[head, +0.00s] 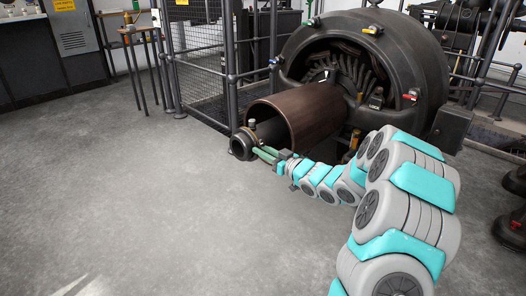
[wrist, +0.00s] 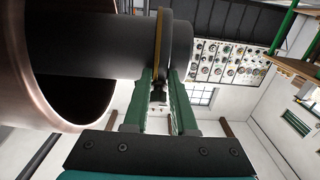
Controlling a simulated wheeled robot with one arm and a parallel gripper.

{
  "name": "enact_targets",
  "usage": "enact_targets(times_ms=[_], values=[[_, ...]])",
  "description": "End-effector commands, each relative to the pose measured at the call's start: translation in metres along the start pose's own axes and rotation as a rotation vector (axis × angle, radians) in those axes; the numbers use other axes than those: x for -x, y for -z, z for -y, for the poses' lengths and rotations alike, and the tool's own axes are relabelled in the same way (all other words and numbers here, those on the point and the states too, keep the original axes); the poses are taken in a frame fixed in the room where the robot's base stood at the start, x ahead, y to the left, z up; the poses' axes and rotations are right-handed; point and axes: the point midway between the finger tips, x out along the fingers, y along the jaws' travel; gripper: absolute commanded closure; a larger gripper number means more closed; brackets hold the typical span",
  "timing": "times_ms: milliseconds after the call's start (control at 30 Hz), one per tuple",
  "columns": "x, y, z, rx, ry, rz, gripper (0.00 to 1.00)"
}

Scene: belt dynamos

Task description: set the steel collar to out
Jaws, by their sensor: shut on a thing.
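The steel collar (head: 242,145) is a dark ring around the shaft in front of the brown copper cylinder (head: 296,116). In the wrist view the dark collar (wrist: 182,42) shows at the top, beside a thin brass band (wrist: 160,38) and the dark shaft (wrist: 90,45). My gripper (head: 264,153) reaches the collar from the right in the head view. Its green fingers (wrist: 165,92) are shut on a small dark knob (wrist: 158,95) below the collar. How the knob joins the collar is partly hidden by the fingers.
The big round dynamo housing (head: 395,60) stands behind the copper cylinder. A mesh fence with posts (head: 205,55) stands to the left, with a small table (head: 140,33) beyond it. The grey floor (head: 130,200) at front left is clear.

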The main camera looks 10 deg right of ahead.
Motion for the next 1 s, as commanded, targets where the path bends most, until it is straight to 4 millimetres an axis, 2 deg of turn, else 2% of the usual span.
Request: enact_targets(times_ms=[800, 1000], values=[[0.0, 0.0, 0.0, 0.0, -0.001, -0.001, 1.0], [0.0, 0.002, 0.017, -0.002, 0.002, -0.004, 1.0]])
